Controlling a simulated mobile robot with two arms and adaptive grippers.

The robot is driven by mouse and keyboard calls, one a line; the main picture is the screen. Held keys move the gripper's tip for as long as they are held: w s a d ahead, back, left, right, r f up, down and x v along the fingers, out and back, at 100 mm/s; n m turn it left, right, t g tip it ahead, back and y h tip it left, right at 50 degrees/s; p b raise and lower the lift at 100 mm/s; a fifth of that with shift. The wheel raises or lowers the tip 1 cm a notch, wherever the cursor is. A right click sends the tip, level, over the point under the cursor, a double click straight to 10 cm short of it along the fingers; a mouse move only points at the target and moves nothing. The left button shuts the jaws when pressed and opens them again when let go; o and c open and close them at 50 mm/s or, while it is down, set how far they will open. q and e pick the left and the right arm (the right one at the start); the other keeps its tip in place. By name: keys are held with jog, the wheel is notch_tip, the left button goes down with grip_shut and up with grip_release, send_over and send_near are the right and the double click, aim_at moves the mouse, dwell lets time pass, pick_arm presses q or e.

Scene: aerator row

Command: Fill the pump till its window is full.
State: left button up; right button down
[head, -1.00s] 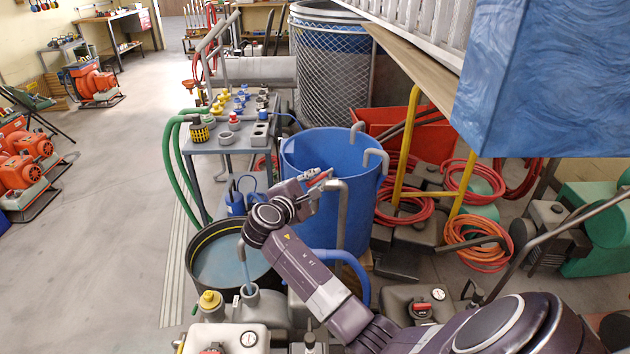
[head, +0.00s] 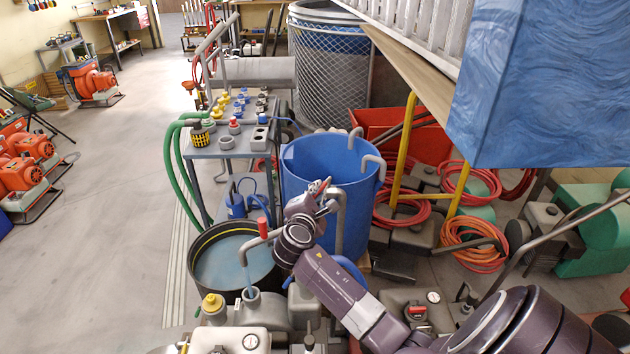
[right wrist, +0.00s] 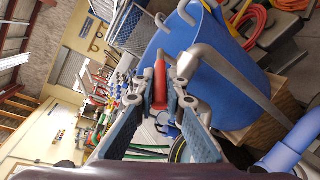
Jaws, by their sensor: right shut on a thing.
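The grey pump (head: 268,312) stands at the bottom centre in the head view, with a yellow cap (head: 212,303) to its left. A bent grey spout (head: 243,254) runs a blue stream of water (head: 249,280) into the pump's open neck. A red tap handle (head: 263,228) stands on that pipe. I cannot make out the pump's window or its level. My right gripper (head: 320,190) is by the blue barrel's front. In the right wrist view its fingers are shut on a red handle (right wrist: 160,85); I cannot tell what it belongs to. My left gripper is not in view.
A blue barrel (head: 300,165) with grey bent pipes (head: 338,225) stands behind my right wrist. A round dark tub of water (head: 205,262) is left of it. A grey table (head: 205,145) holds small fittings.

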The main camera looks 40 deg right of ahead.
jog(key=shift+s+d+f+n+t+y+p, duration=0.1)
jog(key=shift+s+d+n+t+y+p, duration=0.3)
jog(key=shift+n+t+y+p, duration=0.6)
jog(key=shift+s+d+r+n+t+y+p, duration=0.1)
jog(key=shift+s+d+n+t+y+p, duration=0.15)
jog(key=shift+s+n+t+y+p, duration=0.75)
jog(key=shift+s+d+f+n+t+y+p, duration=0.1)
jog(key=shift+d+n+t+y+p, duration=0.4)
jog(key=shift+n+y, duration=0.85)
jog(key=shift+a, duration=0.2)
jog(key=c, duration=2)
grip_release()
jog(key=shift+o, duration=0.2)
jog(key=v, duration=1.2)
jog(key=shift+d, duration=0.15)
